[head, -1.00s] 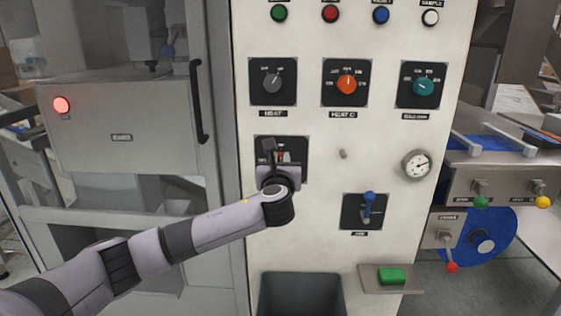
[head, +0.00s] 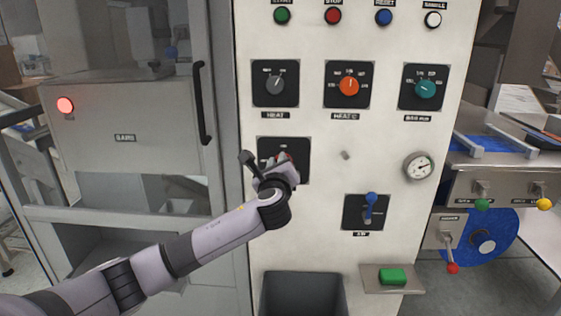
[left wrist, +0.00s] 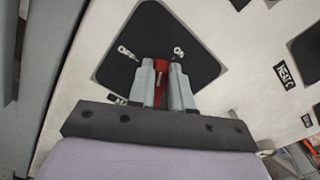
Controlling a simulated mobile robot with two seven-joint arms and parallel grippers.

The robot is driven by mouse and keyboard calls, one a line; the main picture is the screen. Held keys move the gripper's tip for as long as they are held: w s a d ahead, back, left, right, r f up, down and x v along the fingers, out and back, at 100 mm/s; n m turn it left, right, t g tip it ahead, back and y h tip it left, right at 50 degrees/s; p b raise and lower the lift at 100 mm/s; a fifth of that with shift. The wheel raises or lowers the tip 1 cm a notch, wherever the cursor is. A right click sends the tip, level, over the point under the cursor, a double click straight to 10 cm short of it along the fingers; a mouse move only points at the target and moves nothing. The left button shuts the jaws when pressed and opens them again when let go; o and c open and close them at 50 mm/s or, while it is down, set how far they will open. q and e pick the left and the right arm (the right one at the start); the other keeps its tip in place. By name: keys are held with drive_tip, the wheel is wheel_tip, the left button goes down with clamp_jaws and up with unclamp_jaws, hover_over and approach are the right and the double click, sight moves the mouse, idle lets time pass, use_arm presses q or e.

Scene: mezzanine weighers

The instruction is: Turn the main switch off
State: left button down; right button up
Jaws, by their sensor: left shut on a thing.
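The main switch is a red handle (left wrist: 161,68) on a black square plate (head: 297,146) on the white panel. In the left wrist view the plate (left wrist: 188,42) looks turned; an OFF label is left of the handle and an ON label is to its right. My left gripper (left wrist: 161,75) is shut on the red handle, one grey finger on each side. In the head view my left gripper (head: 277,164) covers much of the plate, and only a little red shows. I cannot tell the handle's exact position. My right gripper is not in view.
Above are a grey knob (head: 276,84), an orange knob (head: 349,87) and a teal knob (head: 425,89). To the lower right is a blue lever (head: 370,203). A cabinet door handle (head: 201,103) stands left of the panel. A dark bin (head: 303,294) is below.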

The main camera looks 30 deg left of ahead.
use_arm(q)
drive_tip(key=n, duration=0.4)
drive_tip(key=f+n+b, duration=0.1)
drive_tip(key=n, duration=0.3)
drive_tip(key=a+f+n+b, duration=0.1)
drive_tip(key=n, duration=0.3)
drive_tip(key=shift+s, duration=0.3)
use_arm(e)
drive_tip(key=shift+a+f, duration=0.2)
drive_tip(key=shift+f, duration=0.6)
use_arm(q)
drive_tip(key=shift+b, duration=0.3)
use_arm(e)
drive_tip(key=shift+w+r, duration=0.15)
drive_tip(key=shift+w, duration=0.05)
use_arm(q)
drive_tip(key=c, duration=1)
unclamp_jaws()
drive_tip(key=shift+c, duration=0.2)
drive_tip(key=shift+s+d, duration=0.1)
drive_tip(key=v, duration=0.7)
